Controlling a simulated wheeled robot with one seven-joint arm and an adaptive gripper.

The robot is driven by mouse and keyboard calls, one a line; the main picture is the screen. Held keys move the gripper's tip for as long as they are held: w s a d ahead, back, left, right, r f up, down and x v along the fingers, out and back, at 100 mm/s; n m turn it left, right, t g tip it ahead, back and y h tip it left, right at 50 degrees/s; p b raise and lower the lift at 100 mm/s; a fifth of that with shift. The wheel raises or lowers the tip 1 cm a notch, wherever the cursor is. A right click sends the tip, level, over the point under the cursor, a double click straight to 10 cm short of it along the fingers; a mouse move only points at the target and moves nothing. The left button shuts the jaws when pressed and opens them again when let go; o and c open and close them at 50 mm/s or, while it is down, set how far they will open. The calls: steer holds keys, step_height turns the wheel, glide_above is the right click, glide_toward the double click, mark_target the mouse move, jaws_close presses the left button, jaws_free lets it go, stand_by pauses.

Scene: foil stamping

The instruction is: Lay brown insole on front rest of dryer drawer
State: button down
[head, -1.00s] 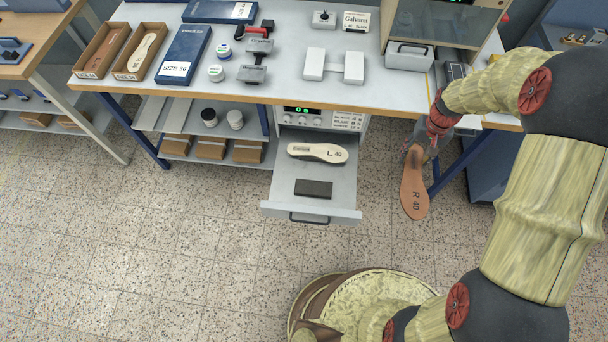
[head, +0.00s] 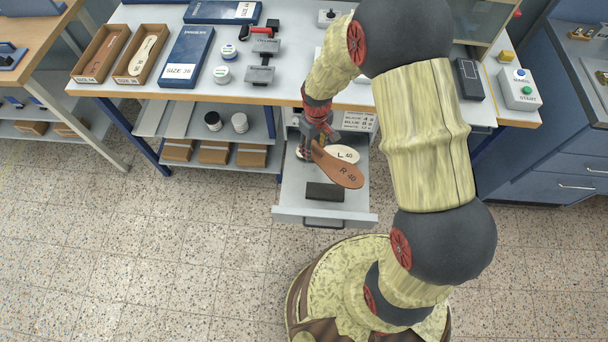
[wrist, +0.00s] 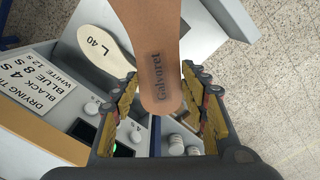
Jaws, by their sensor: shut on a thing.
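The brown insole (head: 343,170), marked R 40, is held in my gripper (head: 318,142) above the open dryer drawer (head: 295,195). In the wrist view the brown insole (wrist: 152,40) shows a dark "Galvoret" print near its heel, between the two fingers (wrist: 160,100). The front rest (head: 325,192) is a bare dark block in the drawer, nearer the handle than the insole's tip. A cream insole (head: 343,153), marked L 40, lies behind it, partly hidden by the brown one. It also shows in the wrist view (wrist: 100,45).
The dryer's drying-time label (head: 357,121) is just behind the drawer, close to my gripper. The bench (head: 290,95) overhangs the dryer. Floor in front of the drawer is clear.

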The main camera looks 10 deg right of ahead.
mark_target(308, 190)
steer(key=s+a+f+n+b, duration=0.1)
steer(key=f+n+b, duration=0.1)
steer(key=f, duration=0.3)
steer(key=s+a+f+n+b, duration=0.1)
steer(key=s+f+n+b, duration=0.1)
steer(key=f, duration=0.4)
steer(key=s+a+f+n+b, duration=0.1)
steer(key=s+f+n+b, duration=0.1)
steer(key=f+b, duration=0.3)
steer(key=shift+s+a+f+n, duration=0.25)
steer(key=shift+f+n, duration=0.1)
steer(key=shift+n, duration=0.45)
steer(key=shift+d+f, duration=0.1)
steer(key=shift+f, duration=0.65)
stand_by(2.3)
steer(key=c, duration=0.9)
jaws_free()
step_height(308, 190, up, 12)
steer(key=shift+r, duration=0.1)
